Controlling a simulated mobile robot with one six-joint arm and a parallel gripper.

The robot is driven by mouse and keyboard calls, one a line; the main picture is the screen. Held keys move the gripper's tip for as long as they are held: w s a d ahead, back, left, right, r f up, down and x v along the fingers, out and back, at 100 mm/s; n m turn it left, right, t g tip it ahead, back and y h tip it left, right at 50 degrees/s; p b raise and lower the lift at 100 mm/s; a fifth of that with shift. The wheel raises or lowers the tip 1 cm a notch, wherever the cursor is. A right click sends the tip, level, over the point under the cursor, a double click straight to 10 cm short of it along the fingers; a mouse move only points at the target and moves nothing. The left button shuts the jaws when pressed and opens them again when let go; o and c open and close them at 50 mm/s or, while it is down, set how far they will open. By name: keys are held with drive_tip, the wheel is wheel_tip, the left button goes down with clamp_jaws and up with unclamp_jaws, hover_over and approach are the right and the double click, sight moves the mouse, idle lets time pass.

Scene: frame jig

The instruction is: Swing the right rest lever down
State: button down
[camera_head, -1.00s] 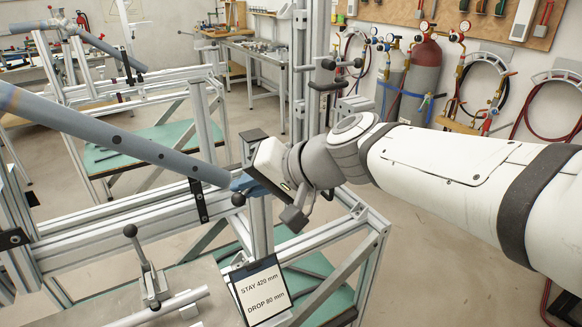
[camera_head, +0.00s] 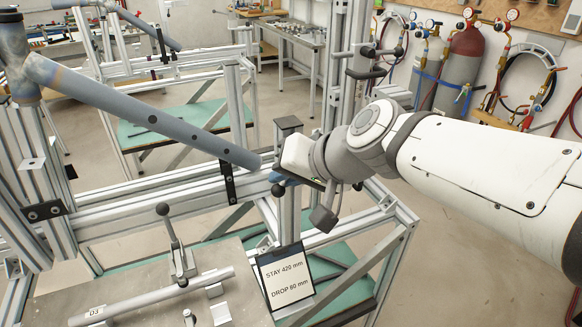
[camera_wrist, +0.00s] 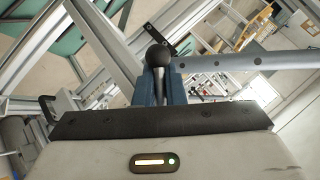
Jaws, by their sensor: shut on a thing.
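My gripper (camera_head: 284,179) is at the right end of the near frame, its blue fingers low beside the post. In the wrist view the blue fingers (camera_wrist: 160,90) are shut around the thin stem of the right rest lever (camera_wrist: 158,76). Its black ball knob (camera_wrist: 158,54) sticks out past the fingertips. In the head view a dark knob (camera_head: 278,190) shows just below the fingers; most of the lever is hidden by my gripper. The blue-grey tube (camera_head: 150,115) slopes down to the right and its free end is close to my gripper.
A sign card (camera_head: 285,278) reads "STAY 420 mm, DROP 80 mm". A toggle clamp with a black knob (camera_head: 163,209) stands on the front plate (camera_head: 130,270). An aluminium post (camera_head: 288,140) stands beside my gripper. Gas cylinders (camera_head: 465,60) are at the back; open floor lies right.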

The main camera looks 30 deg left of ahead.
drive_tip(key=c, duration=1.8)
unclamp_jaws()
drive_tip(key=shift+f, duration=0.45)
drive_tip(key=o, duration=0.3)
drive_tip(key=shift+s+r, duration=0.15)
drive_tip(key=shift+r, duration=0.1)
drive_tip(key=shift+r, duration=0.1)
drive_tip(key=v, duration=0.7)
drive_tip(key=shift+d+r, duration=0.15)
drive_tip(key=shift+d, duration=0.15)
